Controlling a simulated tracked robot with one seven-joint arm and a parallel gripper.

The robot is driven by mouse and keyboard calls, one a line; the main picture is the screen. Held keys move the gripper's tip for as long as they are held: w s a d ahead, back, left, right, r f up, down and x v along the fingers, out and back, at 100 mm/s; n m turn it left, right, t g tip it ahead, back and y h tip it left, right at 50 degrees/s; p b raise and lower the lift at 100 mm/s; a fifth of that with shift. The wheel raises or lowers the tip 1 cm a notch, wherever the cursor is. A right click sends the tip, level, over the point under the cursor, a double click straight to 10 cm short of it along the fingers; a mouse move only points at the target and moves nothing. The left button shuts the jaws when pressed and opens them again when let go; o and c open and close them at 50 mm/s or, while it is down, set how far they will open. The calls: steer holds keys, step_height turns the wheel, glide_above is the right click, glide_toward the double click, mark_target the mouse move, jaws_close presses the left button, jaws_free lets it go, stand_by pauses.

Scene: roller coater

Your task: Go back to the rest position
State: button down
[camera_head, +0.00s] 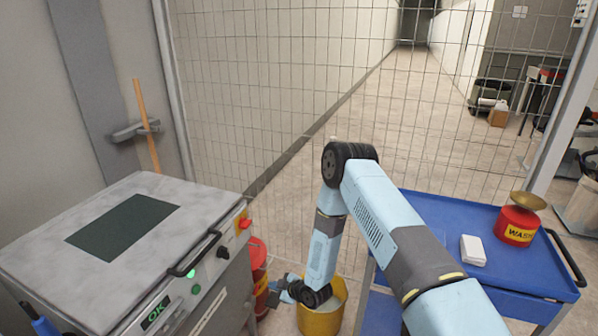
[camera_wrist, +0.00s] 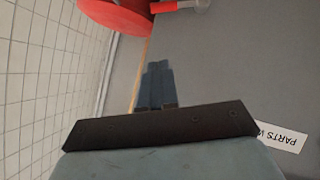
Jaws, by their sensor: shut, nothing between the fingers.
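My pale blue arm reaches forward and bends down between the grey machine (camera_head: 60,240) and the blue cart (camera_head: 440,215). In the head view its wrist is low, over the yellow bucket (camera_head: 322,318), and the gripper end is small and partly hidden there. In the wrist view my gripper (camera_wrist: 158,85) shows as dark fingers together, with nothing between them. Beyond the fingers is a grey panel (camera_wrist: 235,70) with a white label (camera_wrist: 283,137) starting "PARTS".
A red container (camera_head: 257,275) stands between machine and bucket. A white box (camera_head: 473,250) and a red tin (camera_head: 516,226) under a brass dish (camera_head: 528,200) are on the cart. A wire fence (camera_head: 300,100) closes off the back. A red round thing (camera_wrist: 120,14) shows in the wrist view.

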steer(key=w+d+r+m+h, duration=0.1)
steer(key=w+d+r, duration=0.2)
steer(key=r, duration=0.4)
steer(key=w+d+r+m+h, duration=0.1)
steer(key=w+d+r+h, duration=0.15)
steer(key=r, duration=0.55)
steer(key=w+d+r+m+h, duration=0.1)
steer(key=w+d+r, duration=0.3)
steer(key=r, duration=0.3)
steer(key=s+d+r+m+t+h, duration=0.1)
steer(key=s+d+r+m, duration=0.1)
steer(key=d+r, duration=0.6)
steer(key=s+d+r+m+h, duration=0.1)
steer(key=d+r+m+h, duration=0.15)
steer(key=r, duration=0.95)
steer(key=s+d+r+m+h, duration=0.1)
steer(key=s+d+r+m, duration=0.1)
steer(key=s+d+r, duration=0.7)
steer(key=s+d+r+m, duration=0.2)
steer(key=s+r, duration=0.2)
steer(key=s, duration=0.5)
steer(key=s+d+r+m+g, duration=0.1)
steer(key=s+d+r+m, duration=0.1)
steer(key=s, duration=0.7)
steer(key=s+d+r+m+g+h, duration=0.1)
steer(key=s+r, duration=0.4)
steer(key=s, duration=0.5)
steer(key=shift+d+r+m, duration=0.3)
steer(key=shift+d+m, duration=0.45)
steer(key=shift+m, duration=0.4)
